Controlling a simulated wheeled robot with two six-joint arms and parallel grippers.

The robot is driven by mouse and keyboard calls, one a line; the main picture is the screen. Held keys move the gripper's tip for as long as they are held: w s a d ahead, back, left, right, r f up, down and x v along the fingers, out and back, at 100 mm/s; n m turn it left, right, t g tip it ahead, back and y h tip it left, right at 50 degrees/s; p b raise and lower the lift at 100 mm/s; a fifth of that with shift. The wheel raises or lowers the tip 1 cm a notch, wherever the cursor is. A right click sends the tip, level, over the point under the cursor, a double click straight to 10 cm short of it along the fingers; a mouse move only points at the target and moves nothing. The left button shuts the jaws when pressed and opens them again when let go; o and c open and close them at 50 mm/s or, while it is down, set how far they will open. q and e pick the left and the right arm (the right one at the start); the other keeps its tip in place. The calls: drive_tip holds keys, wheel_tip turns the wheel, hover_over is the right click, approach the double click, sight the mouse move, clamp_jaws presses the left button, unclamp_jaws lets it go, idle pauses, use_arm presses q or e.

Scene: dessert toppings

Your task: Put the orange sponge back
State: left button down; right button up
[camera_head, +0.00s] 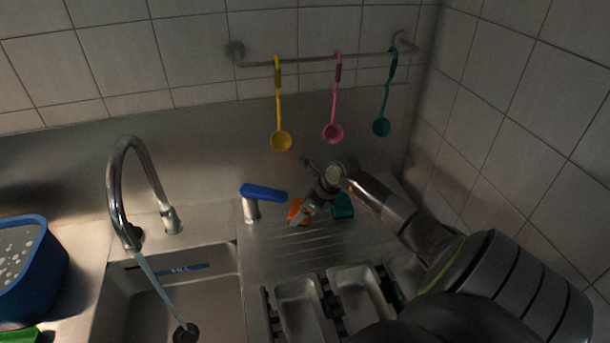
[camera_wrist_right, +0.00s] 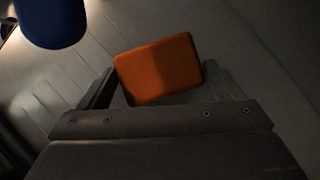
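The orange sponge (camera_head: 294,211) lies on the steel drainboard behind the ridges, partly hidden by my right gripper (camera_head: 301,213). In the right wrist view the sponge (camera_wrist_right: 160,70) is an orange block, turned a little against the gripper. The fingers of my right gripper (camera_wrist_right: 160,82) are spread wide, one on each side of the sponge, and contact is not clear. A green-teal block (camera_head: 343,207), seemingly another sponge, lies just to the right. My left gripper is not in view.
A tap lever with a blue handle (camera_head: 263,192) stands close left of my right gripper; it seems to show in the wrist view (camera_wrist_right: 52,22). The faucet (camera_head: 118,190) runs water into the sink (camera_head: 220,282). Metal trays (camera_head: 298,300) stand in front; ladles (camera_head: 281,141) hang behind.

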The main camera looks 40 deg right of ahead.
drive_tip(key=shift+o, duration=1.3)
drive_tip(key=shift+r+p, duration=0.15)
drive_tip(key=shift+p, duration=0.15)
drive_tip(key=shift+s+d+r+b, duration=0.1)
drive_tip(key=shift+s+r+b, duration=0.05)
drive_tip(key=shift+r+b, duration=0.15)
drive_tip(key=b+v, duration=0.2)
drive_tip(key=v, duration=0.9)
drive_tip(key=shift+b, duration=0.4)
